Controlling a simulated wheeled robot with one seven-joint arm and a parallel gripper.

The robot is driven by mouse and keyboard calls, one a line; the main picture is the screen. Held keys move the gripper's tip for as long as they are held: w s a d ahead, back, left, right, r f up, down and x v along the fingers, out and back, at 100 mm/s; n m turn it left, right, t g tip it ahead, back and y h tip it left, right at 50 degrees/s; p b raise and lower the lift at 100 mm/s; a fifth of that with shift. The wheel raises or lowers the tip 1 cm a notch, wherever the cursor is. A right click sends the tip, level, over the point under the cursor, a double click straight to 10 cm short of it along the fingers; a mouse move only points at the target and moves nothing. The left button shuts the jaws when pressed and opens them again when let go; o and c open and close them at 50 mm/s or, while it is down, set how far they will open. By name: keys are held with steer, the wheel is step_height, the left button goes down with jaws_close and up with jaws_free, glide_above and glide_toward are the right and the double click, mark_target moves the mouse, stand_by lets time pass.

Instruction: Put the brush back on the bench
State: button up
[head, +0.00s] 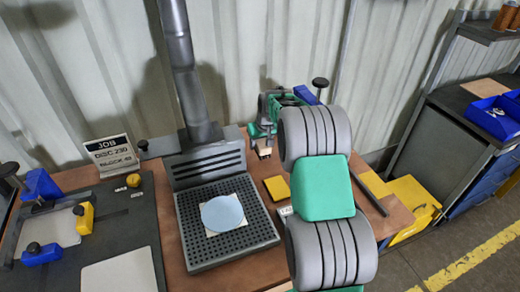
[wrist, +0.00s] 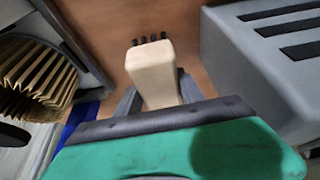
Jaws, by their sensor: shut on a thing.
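My gripper (wrist: 157,90) is shut on the brush (wrist: 151,72), a pale wooden block with short dark bristles at its far end. The brush stands out between the two dark fingers, over the brown bench top (wrist: 110,20). In the head view the pale brush (head: 264,152) shows small below my green gripper (head: 262,140), just right of the grey slotted hood. I cannot tell whether the brush touches the bench (head: 245,262). My arm hides part of the bench's right side in the head view.
A perforated grey tray (head: 257,238) holds a pale blue disc (head: 222,213). A yellow pad (head: 277,188) lies right of it, and a dark bar (head: 372,193) near the right edge. A pleated filter (wrist: 35,80) is left in the wrist view; the grey hood (wrist: 255,70) is right.

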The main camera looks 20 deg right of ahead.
step_height(320, 180, down, 4)
steer(key=shift+r+p, duration=0.1)
steer(key=shift+p, duration=0.25)
steer(key=shift+f+b, duration=0.25)
steer(key=shift+b, duration=0.05)
steer(key=o, duration=1.5)
steer(key=shift+r, duration=0.1)
steer(key=shift+c, duration=0.2)
steer(key=shift+r+p, duration=0.3)
steer(key=shift+p, duration=0.1)
steer(key=b+v, duration=0.2)
steer(key=v, duration=0.9)
steer(key=shift+s+r, duration=0.2)
steer(key=shift+r, duration=0.15)
